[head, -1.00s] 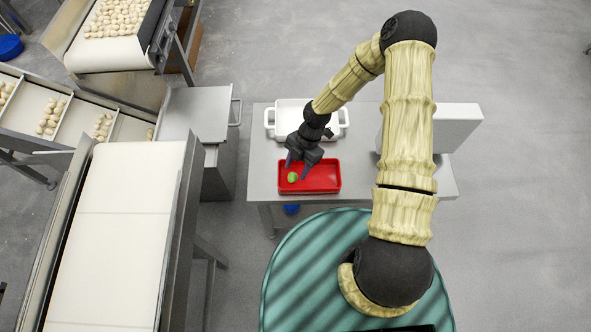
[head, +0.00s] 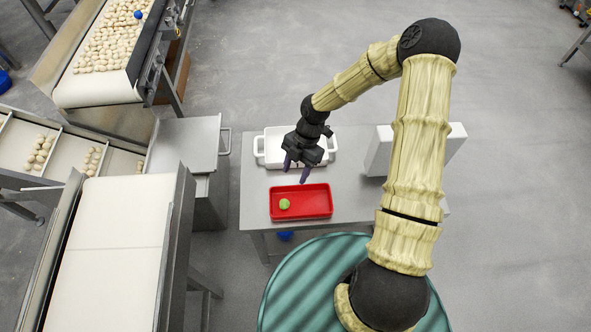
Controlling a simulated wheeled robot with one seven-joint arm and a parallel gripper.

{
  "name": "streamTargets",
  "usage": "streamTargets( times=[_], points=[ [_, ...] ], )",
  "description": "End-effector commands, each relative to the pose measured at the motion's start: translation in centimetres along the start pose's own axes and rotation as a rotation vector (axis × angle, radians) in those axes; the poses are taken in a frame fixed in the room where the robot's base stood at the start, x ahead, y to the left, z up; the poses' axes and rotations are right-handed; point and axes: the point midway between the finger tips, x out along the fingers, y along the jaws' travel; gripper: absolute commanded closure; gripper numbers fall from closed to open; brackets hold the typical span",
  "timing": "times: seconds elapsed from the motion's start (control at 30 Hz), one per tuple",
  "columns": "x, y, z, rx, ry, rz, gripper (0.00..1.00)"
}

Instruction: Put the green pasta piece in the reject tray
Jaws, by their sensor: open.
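The green pasta piece (head: 284,204) lies inside the red tray (head: 318,211), toward its left side. The tray sits on the near part of the grey table. My gripper (head: 295,173) is open and empty, its fingers apart just beyond the far rim of the red tray. It is clear of the green piece. Nothing hides the piece.
A white tray with handles (head: 273,146) stands behind the red tray, partly hidden by my gripper. A white box (head: 432,150) stands on the table's right. Conveyors with pale pasta (head: 110,37) are at the left. The grey table (head: 255,190) has bare surface around the trays.

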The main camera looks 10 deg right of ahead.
Motion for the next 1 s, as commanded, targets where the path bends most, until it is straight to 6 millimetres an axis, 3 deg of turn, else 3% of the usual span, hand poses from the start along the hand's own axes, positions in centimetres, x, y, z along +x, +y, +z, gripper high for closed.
streamTargets(
  times=[0.23, 0.37, 0.67, 1.0],
  points=[
    [-0.2, -0.1, 0.0, 0.016, -0.007, -0.003, 0.53],
    [-1.3, -0.9, -0.2, 0.124, -0.046, -0.014, 0.53],
    [-7.5, -5.1, -1.6, 0.745, -0.23, 0.044, 0.53],
    [-14.9, -10.0, -4.7, 1.546, -0.302, 0.359, 0.53]
  ],
)
